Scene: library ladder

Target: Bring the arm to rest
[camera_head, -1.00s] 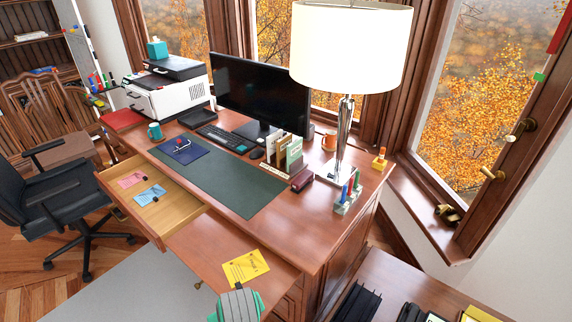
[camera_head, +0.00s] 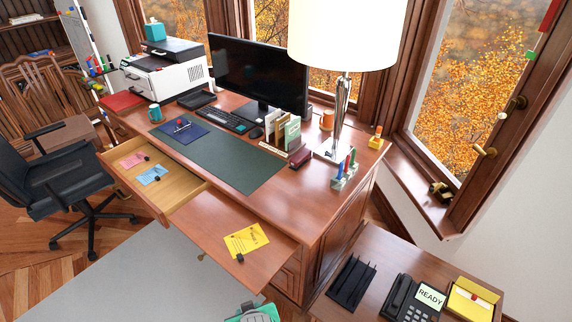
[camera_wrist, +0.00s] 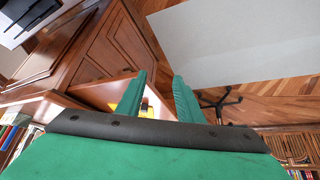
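My gripper (camera_head: 253,314) is at the bottom edge of the head view, mostly cut off, in front of the desk. In the wrist view its two green fingers (camera_wrist: 160,95) stand apart with nothing between them, so it is open and empty. A yellow note (camera_head: 246,240) lies on the pulled-out board (camera_head: 205,225) of the desk. A small dark object (camera_head: 240,258) sits at the note's near edge. Part of the yellow note (camera_wrist: 128,98) shows behind a finger in the wrist view.
The desk drawer (camera_head: 190,177) is open, with pink and blue notes inside. A side table (camera_head: 365,258) with a phone (camera_head: 408,300) and a yellow box (camera_head: 470,302) stands at right. An office chair (camera_head: 60,180) is at left. Grey floor (camera_head: 150,285) in front is clear.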

